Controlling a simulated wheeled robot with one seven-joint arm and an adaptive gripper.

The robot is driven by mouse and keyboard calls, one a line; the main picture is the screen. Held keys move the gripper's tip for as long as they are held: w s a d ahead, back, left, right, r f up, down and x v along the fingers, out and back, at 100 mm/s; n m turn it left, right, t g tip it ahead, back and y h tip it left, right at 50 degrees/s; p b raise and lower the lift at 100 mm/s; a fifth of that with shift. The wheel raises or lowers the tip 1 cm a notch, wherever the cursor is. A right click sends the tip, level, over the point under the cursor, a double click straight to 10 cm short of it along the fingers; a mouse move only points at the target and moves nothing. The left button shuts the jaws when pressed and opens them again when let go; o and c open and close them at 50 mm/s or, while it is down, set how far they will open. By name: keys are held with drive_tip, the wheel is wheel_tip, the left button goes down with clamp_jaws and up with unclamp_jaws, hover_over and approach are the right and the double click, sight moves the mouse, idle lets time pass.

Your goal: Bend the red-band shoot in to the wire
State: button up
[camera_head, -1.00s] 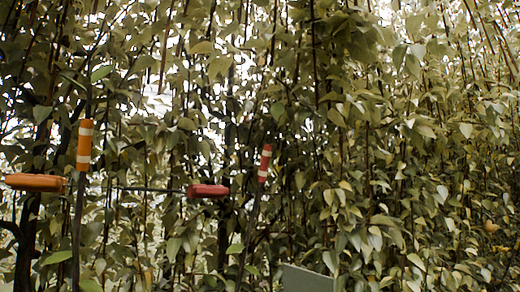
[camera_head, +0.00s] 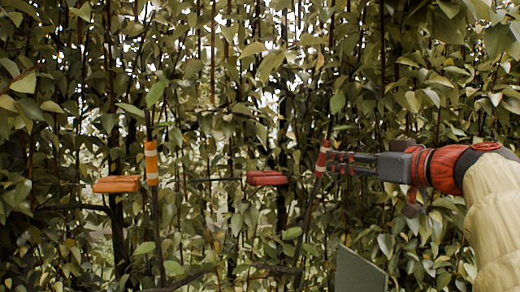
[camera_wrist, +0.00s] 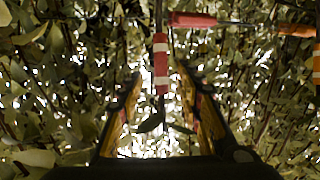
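The red-band shoot is a thin dark stem with a red and white band (camera_head: 322,158), leaning with its top to the right. The wire (camera_head: 215,180) runs level to the left, with a red block (camera_head: 267,178) and an orange block (camera_head: 117,184) on it. My gripper (camera_head: 335,161) comes in from the right, its fingertips at the band. In the wrist view the red band (camera_wrist: 161,62) shows between the two open fingers of my gripper (camera_wrist: 159,78), with gaps on both sides. The red block (camera_wrist: 193,19) also shows there, right of the band.
An orange-banded shoot (camera_head: 151,162) stands upright at the left, beside the orange block. Dense leaves and stems fill the background. A grey-green panel (camera_head: 359,271) stands low, below my gripper.

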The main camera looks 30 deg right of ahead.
sight(323, 157)
drive_tip(key=w+p, duration=0.2)
drive_tip(key=w, duration=0.4)
drive_tip(key=shift+w+d+r, duration=0.1)
drive_tip(key=shift+w, duration=0.75)
drive_tip(key=c, duration=0.3)
clamp_jaws()
